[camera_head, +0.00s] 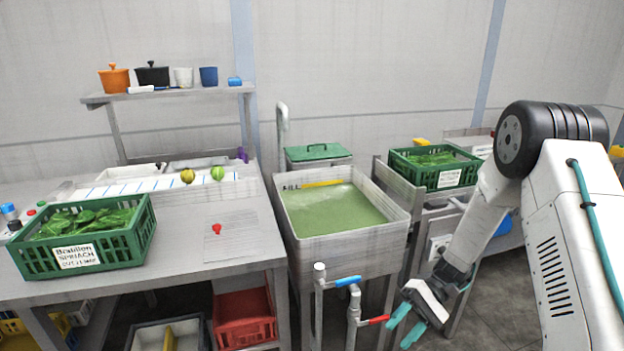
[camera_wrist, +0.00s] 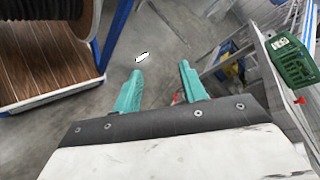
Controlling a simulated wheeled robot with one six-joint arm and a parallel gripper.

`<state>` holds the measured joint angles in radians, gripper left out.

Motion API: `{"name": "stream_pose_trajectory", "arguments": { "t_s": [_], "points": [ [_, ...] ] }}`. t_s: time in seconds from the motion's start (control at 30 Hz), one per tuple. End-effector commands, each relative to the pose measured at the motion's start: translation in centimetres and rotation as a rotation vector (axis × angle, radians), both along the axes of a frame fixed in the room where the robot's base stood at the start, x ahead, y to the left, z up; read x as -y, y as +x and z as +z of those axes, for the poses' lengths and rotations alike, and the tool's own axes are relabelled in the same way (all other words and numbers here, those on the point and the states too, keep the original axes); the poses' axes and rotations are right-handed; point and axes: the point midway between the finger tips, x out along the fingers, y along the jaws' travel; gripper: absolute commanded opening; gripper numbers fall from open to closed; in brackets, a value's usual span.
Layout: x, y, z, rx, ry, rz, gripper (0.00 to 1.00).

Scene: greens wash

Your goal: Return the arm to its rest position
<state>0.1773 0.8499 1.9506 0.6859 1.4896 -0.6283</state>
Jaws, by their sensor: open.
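My gripper (camera_head: 406,326) hangs low at the lower right in the head view, in front of the wash sink and to the right of its taps. Its two teal fingers are apart, with nothing between them. In the wrist view my gripper (camera_wrist: 160,88) shows the same open fingers over the grey floor. My arm comes down to it from the right side of the head view.
The sink (camera_head: 290,236) holds green water. Blue-handled (camera_head: 348,281) and red-handled (camera_head: 379,320) taps stand near my gripper. A green spinach crate (camera_head: 30,262) sits on the left table (camera_head: 240,255); another green crate (camera_head: 405,172) stands right of the sink.

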Motion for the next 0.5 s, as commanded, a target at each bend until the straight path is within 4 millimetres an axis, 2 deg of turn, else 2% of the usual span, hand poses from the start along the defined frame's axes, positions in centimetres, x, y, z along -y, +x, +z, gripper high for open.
{"name": "stream_pose_trajectory", "arguments": {
  "t_s": [0.03,0.2,0.5],
  "points": [
    [0.3,-0.6,2.0,0.011,-0.055,0.022,0.42],
    [1.5,-3.4,7.5,0.046,-0.260,0.078,0.42],
    [3.5,-8.8,15.6,0.193,-0.574,0.108,0.42]
  ]
}}
